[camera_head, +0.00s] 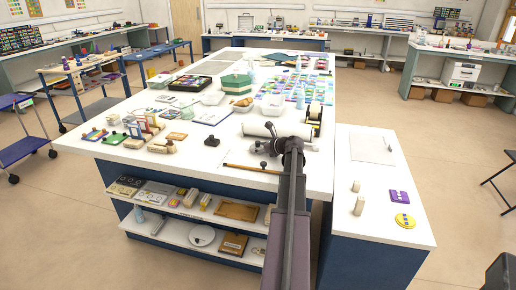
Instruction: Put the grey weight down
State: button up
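My arm reaches up from the bottom edge over the near right corner of the large white table (215,170). Its dark wrist bends left there, and my gripper (262,148) is small and dark above the tabletop. I cannot make out its fingers or whether it holds anything. A small dark grey object (212,141) stands on the table to the left of my gripper; it may be the grey weight, but I cannot tell. Another small dark knob-like thing (263,165) shows just below my gripper, by a thin brown strip (243,167).
Wooden blocks and small coloured tools (145,128) stand left on the table. A white roll (258,129) and black tape dispenser (314,117) lie behind my gripper.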

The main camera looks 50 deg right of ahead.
jog(key=shift+r, duration=0.2)
dwell(0.4)
jog(key=shift+s+r+p, duration=0.1)
jog(key=shift+s+p, duration=0.15)
jog(key=shift+p, duration=0.1)
jog(key=p+v, duration=0.4)
jog(key=v, duration=0.7)
jog(key=shift+s+r, duration=0.1)
jog(key=shift+s, duration=0.05)
jog(key=shift+s, duration=0.1)
dwell(0.4)
